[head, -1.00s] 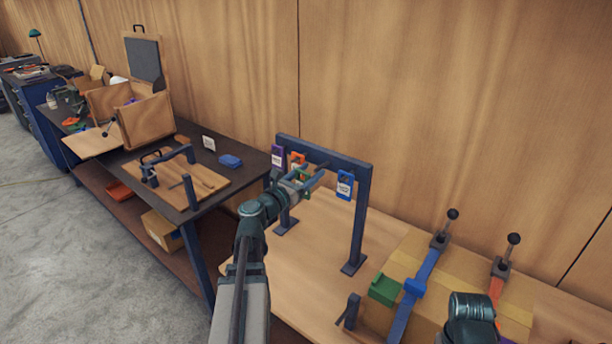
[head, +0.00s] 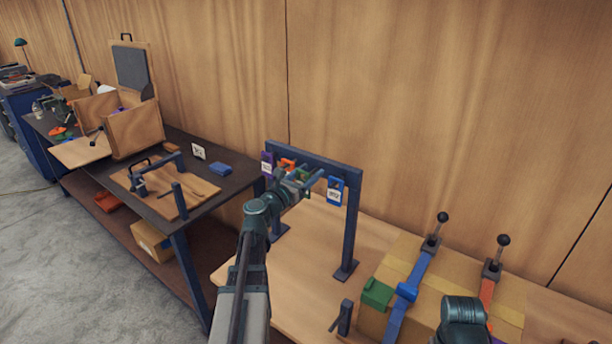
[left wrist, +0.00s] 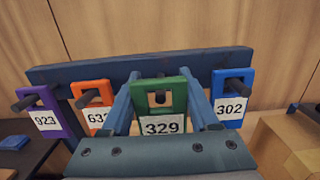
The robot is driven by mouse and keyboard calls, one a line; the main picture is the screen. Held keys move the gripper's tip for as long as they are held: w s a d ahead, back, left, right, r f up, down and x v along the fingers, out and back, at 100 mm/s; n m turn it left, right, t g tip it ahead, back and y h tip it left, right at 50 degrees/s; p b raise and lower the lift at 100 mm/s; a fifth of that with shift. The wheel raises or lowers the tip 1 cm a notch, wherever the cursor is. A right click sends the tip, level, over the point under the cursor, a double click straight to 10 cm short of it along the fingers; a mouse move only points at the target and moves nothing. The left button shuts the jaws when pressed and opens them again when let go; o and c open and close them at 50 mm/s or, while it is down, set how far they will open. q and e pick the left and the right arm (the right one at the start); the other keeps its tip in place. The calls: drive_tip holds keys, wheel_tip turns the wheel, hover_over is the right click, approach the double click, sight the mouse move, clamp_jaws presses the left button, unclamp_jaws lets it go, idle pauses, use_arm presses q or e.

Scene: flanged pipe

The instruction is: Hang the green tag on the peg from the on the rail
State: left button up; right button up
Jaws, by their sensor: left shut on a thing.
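My left gripper (head: 305,183) is shut on the green tag (left wrist: 165,126), numbered 329, holding it upright at the blue rail (left wrist: 75,72). The tag also shows small in the head view (head: 304,173), partly hidden by the gripper. In the left wrist view a dark peg (left wrist: 160,98) shows in the tag's opening; I cannot tell whether it passes through. A purple tag (left wrist: 43,117) and an orange tag (left wrist: 93,99) hang on pegs to the left, and a blue tag (left wrist: 231,94) hangs to the right.
The rail stands on posts on a light wooden bench (head: 385,237). At right is a cardboard box (head: 459,270) with blue and orange straps and a green block (head: 377,293). A dark table (head: 230,180) with a wooden board (head: 200,195) stands at left.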

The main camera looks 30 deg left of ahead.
use_arm(q)
drive_tip(key=shift+w, duration=1.1)
drive_tip(key=shift+w+f, duration=0.1)
drive_tip(key=shift+w, duration=0.05)
use_arm(e)
drive_tip(key=shift+s+f, duration=0.1)
drive_tip(key=shift+s, duration=0.05)
